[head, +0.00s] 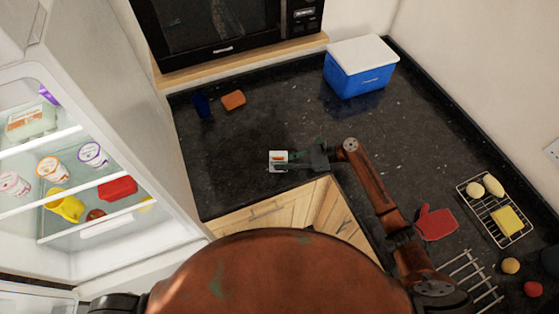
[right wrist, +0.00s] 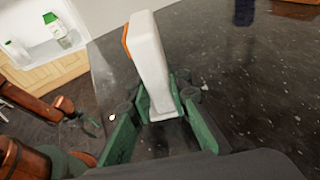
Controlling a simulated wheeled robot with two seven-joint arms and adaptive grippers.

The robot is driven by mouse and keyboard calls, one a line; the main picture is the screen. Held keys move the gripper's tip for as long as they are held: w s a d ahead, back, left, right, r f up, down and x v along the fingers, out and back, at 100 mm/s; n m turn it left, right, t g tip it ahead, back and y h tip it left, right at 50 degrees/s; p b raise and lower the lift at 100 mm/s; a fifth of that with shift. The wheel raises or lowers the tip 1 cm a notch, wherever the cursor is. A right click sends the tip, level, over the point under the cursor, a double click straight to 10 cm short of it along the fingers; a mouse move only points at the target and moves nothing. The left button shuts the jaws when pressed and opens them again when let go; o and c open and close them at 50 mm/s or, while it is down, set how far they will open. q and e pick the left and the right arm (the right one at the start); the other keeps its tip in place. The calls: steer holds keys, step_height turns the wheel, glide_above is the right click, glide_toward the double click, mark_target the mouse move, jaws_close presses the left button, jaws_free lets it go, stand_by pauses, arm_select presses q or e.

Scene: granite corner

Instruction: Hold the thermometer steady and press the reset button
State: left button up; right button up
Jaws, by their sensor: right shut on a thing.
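The thermometer is a small white block with an orange patch on its front; in the head view the thermometer (head: 278,155) is near the counter's front edge. My right gripper (head: 284,160) reaches it from the right and is shut on it. In the right wrist view the thermometer (right wrist: 150,60) stands up between the green fingers of my right gripper (right wrist: 160,115), with an orange edge on its left side. I cannot make out the reset button. My left gripper (right wrist: 88,120) shows small at the left of the right wrist view, apart from the thermometer; its opening is unclear.
A blue cooler (head: 360,78) with a white lid, a blue cup (head: 202,106) and an orange sponge (head: 233,100) stand farther back. The open fridge (head: 75,205) is at left. A red mitt (head: 436,223) and a wire rack (head: 480,211) lie at right. Counter behind the thermometer is clear.

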arm_select(q)
jaws_close()
stand_by(0.3)
stand_by(1.2)
